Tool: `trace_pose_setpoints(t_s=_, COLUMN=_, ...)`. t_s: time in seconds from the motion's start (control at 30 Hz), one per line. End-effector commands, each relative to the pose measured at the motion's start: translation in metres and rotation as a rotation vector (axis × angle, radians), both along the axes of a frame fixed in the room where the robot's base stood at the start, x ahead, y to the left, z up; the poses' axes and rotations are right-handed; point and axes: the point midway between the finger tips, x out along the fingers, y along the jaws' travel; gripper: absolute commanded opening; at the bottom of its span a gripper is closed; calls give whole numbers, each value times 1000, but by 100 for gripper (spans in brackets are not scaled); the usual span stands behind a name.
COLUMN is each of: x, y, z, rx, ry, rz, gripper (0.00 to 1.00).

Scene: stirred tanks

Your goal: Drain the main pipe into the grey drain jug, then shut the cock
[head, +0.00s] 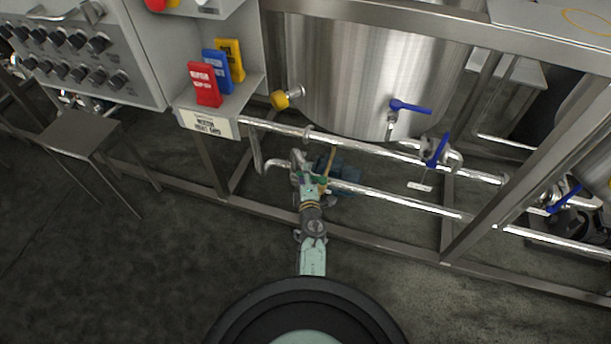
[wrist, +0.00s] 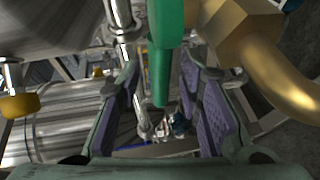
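In the head view my gripper (head: 307,172) is at the low steel pipe (head: 400,202) beneath the tank, beside a small green handle (head: 319,179). In the wrist view the green handle (wrist: 161,75) of the cock stands between the two purple-padded fingers of my gripper (wrist: 160,108). The fingers are apart, with gaps on both sides of the handle. The brass cock body (wrist: 236,30) with its curved spout is at the upper right of that view. I cannot make out the grey drain jug in either view.
A steel tank (head: 360,70) stands above the pipes, with a yellow-capped outlet (head: 281,100) and a blue-handled valve (head: 409,106). Another blue valve (head: 436,150) is right of it. A bluish object (head: 346,177) sits behind the pipe. Frame rails (head: 260,205) run low across the front.

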Motion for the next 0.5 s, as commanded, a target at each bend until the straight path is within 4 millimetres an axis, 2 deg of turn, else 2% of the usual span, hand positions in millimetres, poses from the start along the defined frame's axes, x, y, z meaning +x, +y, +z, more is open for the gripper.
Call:
trace_pose_setpoints(t_s=0.07, x=0, y=0, z=0, rx=0, ry=0, rz=0, gripper=33)
trace_pose_setpoints(t_s=0.5, x=0, y=0, z=0, rx=0, ry=0, rz=0, gripper=4)
